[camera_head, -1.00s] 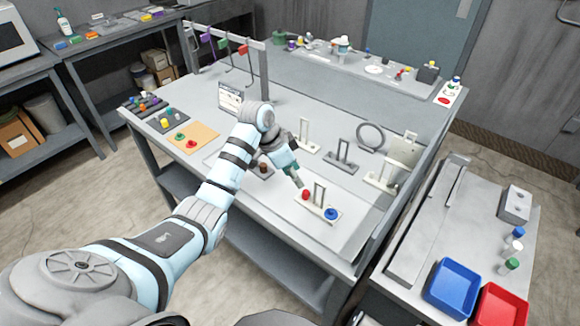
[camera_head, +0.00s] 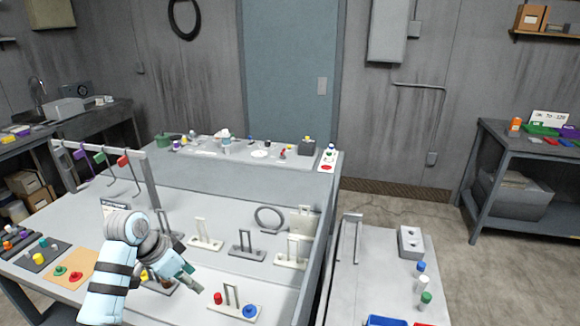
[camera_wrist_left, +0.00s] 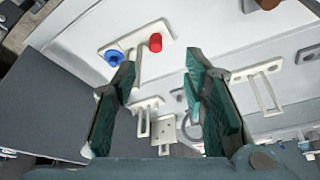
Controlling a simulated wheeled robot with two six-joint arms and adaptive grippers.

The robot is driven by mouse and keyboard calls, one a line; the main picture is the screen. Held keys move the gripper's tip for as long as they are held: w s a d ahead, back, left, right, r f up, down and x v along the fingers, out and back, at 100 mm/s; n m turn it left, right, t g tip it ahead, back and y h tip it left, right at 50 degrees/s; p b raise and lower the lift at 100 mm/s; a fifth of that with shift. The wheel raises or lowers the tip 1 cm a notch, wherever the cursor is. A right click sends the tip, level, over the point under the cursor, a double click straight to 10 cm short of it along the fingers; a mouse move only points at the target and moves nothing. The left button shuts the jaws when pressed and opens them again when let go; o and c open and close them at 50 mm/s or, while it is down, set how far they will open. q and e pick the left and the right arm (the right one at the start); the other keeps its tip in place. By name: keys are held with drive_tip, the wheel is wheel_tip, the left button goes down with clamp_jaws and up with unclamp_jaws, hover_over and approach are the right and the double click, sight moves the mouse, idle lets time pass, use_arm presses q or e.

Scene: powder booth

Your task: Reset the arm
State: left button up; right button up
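My left arm comes in from the lower left in the head view. Its gripper (camera_head: 188,283) hangs over the table, left of a white stand with a red knob (camera_head: 217,298) and a blue knob (camera_head: 250,311). In the left wrist view the two green-padded fingers (camera_wrist_left: 165,105) are well apart with nothing between them. The red knob (camera_wrist_left: 155,42) and blue knob (camera_wrist_left: 115,58) show beyond the fingertips, apart from them. My right gripper is in neither view.
The grey table (camera_head: 190,305) carries several upright frame stands, a ring stand (camera_head: 270,219) and an orange board (camera_head: 72,270). A hook rack (camera_head: 105,150) rises at the left. A side bench (camera_head: 375,270) holds bottles and a blue bin (camera_head: 387,321).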

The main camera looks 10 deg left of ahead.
use_arm(q)
drive_tip(key=shift+n+y, duration=0.5)
drive_tip(key=shift+n, duration=0.1)
drive_tip(key=s+f, duration=0.2)
drive_tip(key=s+d+f, duration=0.1)
drive_tip(key=s+f, duration=0.1)
drive_tip(key=f, duration=0.1)
drive_tip(key=s+d+f, duration=0.1)
drive_tip(key=s+f, duration=0.1)
drive_tip(key=f, duration=0.1)
drive_tip(key=shift+s+d+f, duration=0.1)
drive_tip(key=shift+d+f, duration=0.05)
drive_tip(key=shift+d, duration=0.05)
drive_tip(key=s+d+f+n+y, duration=0.1)
drive_tip(key=s+f+n, duration=0.2)
drive_tip(key=s, duration=0.9)
drive_tip(key=s+d+f+n+y, duration=0.2)
drive_tip(key=s, duration=1)
wheel_tip(320, 180, down, 22)
drive_tip(key=s+a+g+b, duration=0.1)
drive_tip(key=s+a+b, duration=0.1)
drive_tip(key=s+f+g, duration=0.1)
drive_tip(key=s+f, duration=1.1)
drive_tip(key=f, duration=0.1)
drive_tip(key=shift+s+a+n+h+b, duration=0.25)
drive_tip(key=shift+s+n+h+b, duration=0.05)
drive_tip(key=shift+s+n+b, duration=0.1)
